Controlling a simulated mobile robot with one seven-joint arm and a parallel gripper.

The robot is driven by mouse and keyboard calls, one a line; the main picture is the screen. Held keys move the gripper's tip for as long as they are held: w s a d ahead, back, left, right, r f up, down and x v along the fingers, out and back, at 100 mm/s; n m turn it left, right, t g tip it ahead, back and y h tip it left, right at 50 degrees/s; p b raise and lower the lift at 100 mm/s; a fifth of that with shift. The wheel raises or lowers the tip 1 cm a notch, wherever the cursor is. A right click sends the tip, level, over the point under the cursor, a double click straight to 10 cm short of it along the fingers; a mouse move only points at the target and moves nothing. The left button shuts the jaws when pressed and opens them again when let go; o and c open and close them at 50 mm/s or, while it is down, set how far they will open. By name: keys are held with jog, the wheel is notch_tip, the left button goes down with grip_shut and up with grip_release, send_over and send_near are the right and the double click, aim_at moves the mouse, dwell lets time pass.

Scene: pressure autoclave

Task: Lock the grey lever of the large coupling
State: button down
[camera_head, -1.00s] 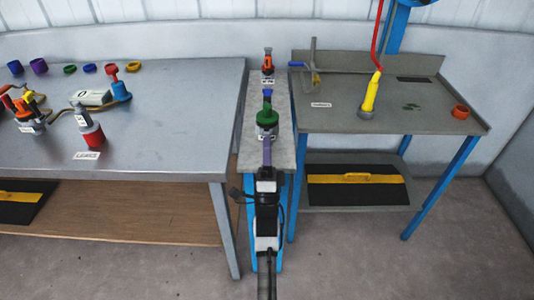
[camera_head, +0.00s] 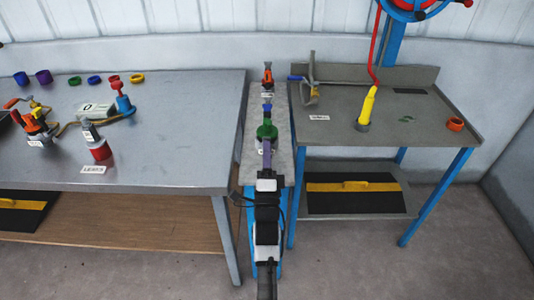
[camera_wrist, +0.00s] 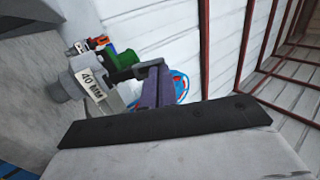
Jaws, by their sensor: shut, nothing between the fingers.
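The large coupling stands on the narrow grey stand, with a green part (camera_head: 266,131) on top in the head view. In the wrist view its green part (camera_wrist: 124,60), grey body (camera_wrist: 62,89) and a "40 MM" label (camera_wrist: 90,84) show at upper left. A grey arm-like piece, perhaps the lever, runs from the coupling toward my fingers; its exact position is unclear. My gripper (camera_head: 267,158) has purple fingers, also seen in the wrist view (camera_wrist: 154,88). It is shut and empty, right in front of the coupling; I cannot tell whether it touches.
A smaller orange-topped coupling (camera_head: 267,75) stands farther back on the same stand (camera_head: 284,112). A metal table (camera_head: 180,150) with several fittings is at left. A grey bench (camera_head: 400,130) with a yellow handle (camera_head: 368,105) is at right.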

jog(key=shift+w+r+g+p, duration=0.8)
jog(key=shift+w+r+p, duration=0.15)
jog(key=shift+w+r, duration=0.1)
jog(key=shift+r, duration=0.1)
jog(key=shift+w+r, duration=0.25)
jog(key=shift+w, duration=0.2)
jog(key=shift+w+r, duration=0.1)
jog(key=shift+r, duration=0.1)
